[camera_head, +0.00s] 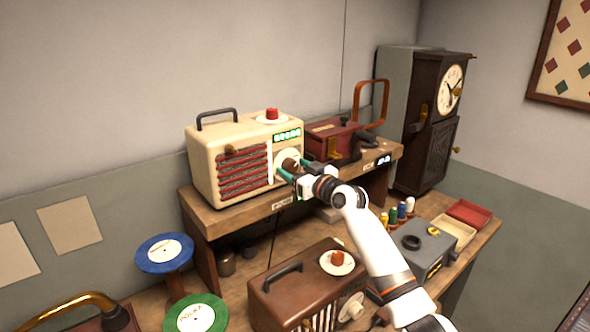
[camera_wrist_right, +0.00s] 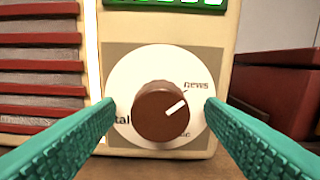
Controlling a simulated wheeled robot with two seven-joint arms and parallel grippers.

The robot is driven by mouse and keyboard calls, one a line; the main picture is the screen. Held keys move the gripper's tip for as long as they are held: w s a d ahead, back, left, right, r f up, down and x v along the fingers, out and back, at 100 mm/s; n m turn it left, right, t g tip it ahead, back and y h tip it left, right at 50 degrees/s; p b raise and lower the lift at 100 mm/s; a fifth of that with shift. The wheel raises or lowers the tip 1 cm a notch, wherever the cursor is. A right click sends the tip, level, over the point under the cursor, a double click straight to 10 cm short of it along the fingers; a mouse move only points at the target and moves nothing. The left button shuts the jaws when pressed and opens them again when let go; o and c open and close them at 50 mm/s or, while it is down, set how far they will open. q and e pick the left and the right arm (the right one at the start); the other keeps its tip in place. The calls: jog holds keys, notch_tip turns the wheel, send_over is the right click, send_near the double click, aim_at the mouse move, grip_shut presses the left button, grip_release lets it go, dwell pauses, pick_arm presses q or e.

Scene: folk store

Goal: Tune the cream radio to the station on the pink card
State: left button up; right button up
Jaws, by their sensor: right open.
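The cream radio (camera_head: 228,137) stands on the raised shelf, with a red slatted grille and a lit green display (camera_head: 288,135). In the right wrist view, its brown tuning knob (camera_wrist_right: 150,118) sits on a round white dial (camera_wrist_right: 128,75). The knob's white pointer aims right and slightly up, just below the word "news". "Talk" is partly hidden at left; lettering at lower right is partly covered. My right gripper (camera_wrist_right: 160,106) is open, its green fingers on either side of the knob; contact is unclear. I cannot make out a pink card. My left gripper is out of view.
A dark red box (camera_head: 330,138) with a handle stands right of the radio, near a wooden clock (camera_head: 430,150). A brown radio (camera_head: 300,290) stands on the bench below my right arm. Blue (camera_head: 165,253) and green (camera_head: 195,315) discs are at lower left.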

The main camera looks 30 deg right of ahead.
jog(key=shift+s+d+p, duration=0.2)
jog(key=shift+s+p, duration=0.3)
jog(key=shift+s, duration=1.9)
jog(key=s, duration=0.3)
jog(key=shift+d, duration=0.15)
